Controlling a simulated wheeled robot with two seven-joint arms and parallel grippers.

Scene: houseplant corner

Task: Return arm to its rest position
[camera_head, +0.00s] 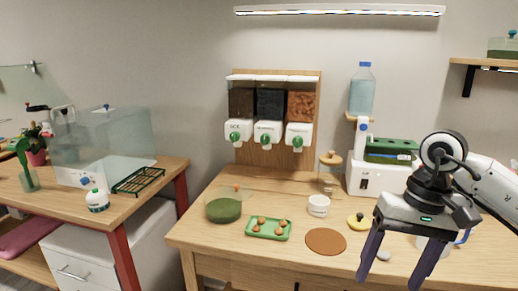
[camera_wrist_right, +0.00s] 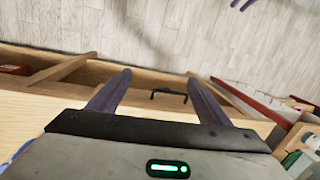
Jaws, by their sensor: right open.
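My right gripper (camera_head: 396,272) is at the right of the head view, raised over the front right part of the wooden table (camera_head: 205,237). Its two dark fingers are spread apart with nothing between them. In the right wrist view the open fingers (camera_wrist_right: 158,92) point past the table's front edge, with a dark drawer handle (camera_wrist_right: 168,95) and pale plank floor beyond. My left gripper is not in the head view.
Near my right gripper are a yellow object (camera_head: 360,221), a brown round mat (camera_head: 326,241) and a white machine (camera_head: 369,179). A green tray (camera_head: 268,236) with several small brown pieces and a green bowl (camera_head: 223,209) stand left. Dispensers (camera_head: 268,134) stand behind.

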